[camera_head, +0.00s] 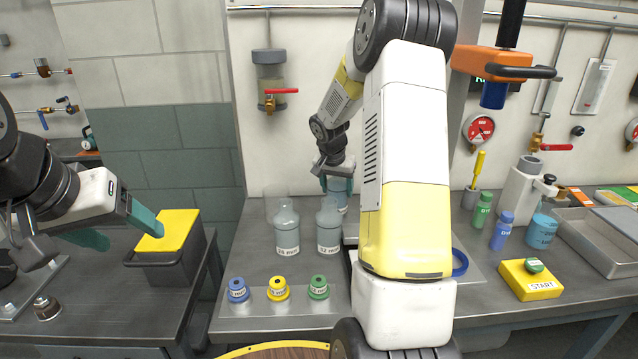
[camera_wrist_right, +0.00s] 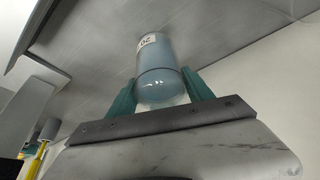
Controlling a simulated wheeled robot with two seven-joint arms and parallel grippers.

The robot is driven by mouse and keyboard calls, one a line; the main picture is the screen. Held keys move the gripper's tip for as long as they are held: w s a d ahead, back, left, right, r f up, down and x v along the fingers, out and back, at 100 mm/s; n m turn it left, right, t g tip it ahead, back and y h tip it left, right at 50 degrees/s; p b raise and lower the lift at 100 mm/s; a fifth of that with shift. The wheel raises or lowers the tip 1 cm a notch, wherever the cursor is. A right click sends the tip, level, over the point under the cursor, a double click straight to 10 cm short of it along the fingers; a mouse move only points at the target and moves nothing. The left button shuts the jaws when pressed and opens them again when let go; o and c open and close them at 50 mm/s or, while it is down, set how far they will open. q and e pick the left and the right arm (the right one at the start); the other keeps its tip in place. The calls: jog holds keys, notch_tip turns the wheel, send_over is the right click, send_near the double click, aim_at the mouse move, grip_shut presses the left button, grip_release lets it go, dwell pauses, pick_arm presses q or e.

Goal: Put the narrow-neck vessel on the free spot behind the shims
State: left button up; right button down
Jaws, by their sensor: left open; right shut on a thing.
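My right gripper (camera_head: 338,181) is shut on a bluish glass vessel (camera_head: 339,196) at the back of the middle table. In the right wrist view this vessel (camera_wrist_right: 160,78) sits between the teal fingers (camera_wrist_right: 160,92), its label partly turned away. I cannot tell its neck width. Blue (camera_head: 238,290), yellow (camera_head: 278,289) and green (camera_head: 318,287) labelled round pieces, possibly the shims, stand at the front edge. My left gripper (camera_head: 118,228) is open and empty.
A faint clear vessel shape (camera_head: 275,202) shows behind the 24 mm vessel. A grey box with a yellow top (camera_head: 168,232) stands on the left table. At right are small bottles (camera_head: 502,231), a START button box (camera_head: 530,279) and a metal tray (camera_head: 598,236). My right arm hides the table's middle.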

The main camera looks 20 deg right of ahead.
jog(key=shift+c, duration=1.6)
grip_release()
jog(key=shift+v, duration=3.85)
jog(key=shift+a+r, duration=0.15)
jog(key=shift+r, duration=0.1)
grip_shut()
